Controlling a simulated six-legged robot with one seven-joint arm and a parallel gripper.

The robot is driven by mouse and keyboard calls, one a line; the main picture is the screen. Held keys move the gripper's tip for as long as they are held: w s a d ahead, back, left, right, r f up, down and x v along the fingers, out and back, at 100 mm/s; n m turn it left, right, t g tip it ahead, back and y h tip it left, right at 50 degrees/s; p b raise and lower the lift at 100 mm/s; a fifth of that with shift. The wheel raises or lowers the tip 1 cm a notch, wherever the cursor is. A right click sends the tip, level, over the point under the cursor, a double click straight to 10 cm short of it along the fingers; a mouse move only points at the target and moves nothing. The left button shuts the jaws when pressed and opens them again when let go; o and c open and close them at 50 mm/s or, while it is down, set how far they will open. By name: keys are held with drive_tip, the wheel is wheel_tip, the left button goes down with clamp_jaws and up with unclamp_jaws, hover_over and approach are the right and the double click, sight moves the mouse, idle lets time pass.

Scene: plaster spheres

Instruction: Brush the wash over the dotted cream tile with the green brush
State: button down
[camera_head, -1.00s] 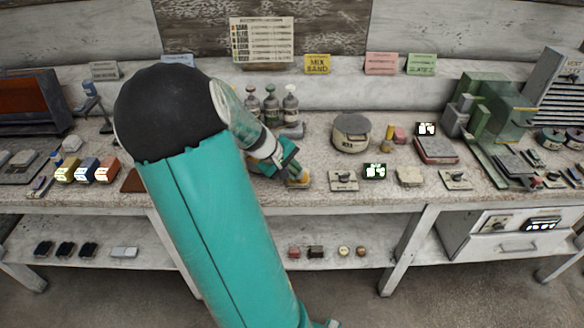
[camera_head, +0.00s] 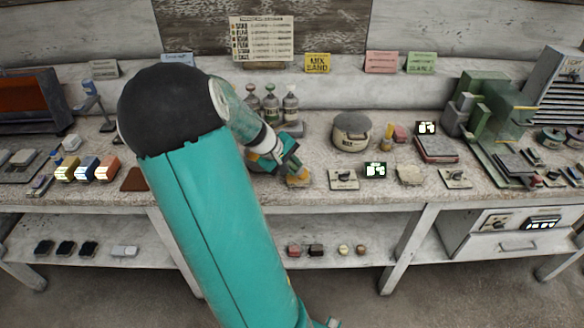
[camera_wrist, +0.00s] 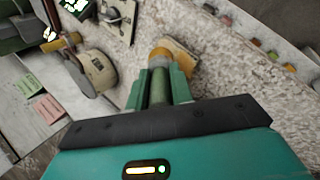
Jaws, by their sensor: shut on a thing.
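My gripper (camera_wrist: 158,92) is shut on the green brush (camera_wrist: 158,85), which stands between its two fingers in the wrist view. The brush's yellowish tip (camera_wrist: 159,55) is at the near edge of a tan tile (camera_wrist: 181,58) lying on the bench, and seems to touch or almost touch it. No dots can be made out on the tile. In the head view my gripper (camera_head: 284,163) is low over the bench front, with the tile (camera_head: 299,180) just beside its end. The brush is mostly hidden by the gripper there.
A round lidded pot (camera_head: 351,133) stands behind and right of my gripper. Several bottles (camera_head: 290,108) stand behind it. A switch plate (camera_head: 343,179) and a small lit display (camera_head: 375,171) lie to the right. The bench's front edge (camera_head: 330,199) is close.

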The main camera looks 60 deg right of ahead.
drive_tip(key=shift+w+d, duration=0.4)
drive_tip(key=shift+d, duration=0.3)
drive_tip(key=shift+f, duration=0.1)
drive_tip(key=shift+s+a, duration=0.45)
drive_tip(key=shift+a, duration=0.4)
drive_tip(key=shift+s+a, duration=0.45)
drive_tip(key=shift+a, duration=0.4)
drive_tip(key=shift+w+d, duration=0.45)
drive_tip(key=shift+d, duration=0.4)
drive_tip(key=shift+w+d, duration=0.45)
drive_tip(key=shift+d, duration=0.4)
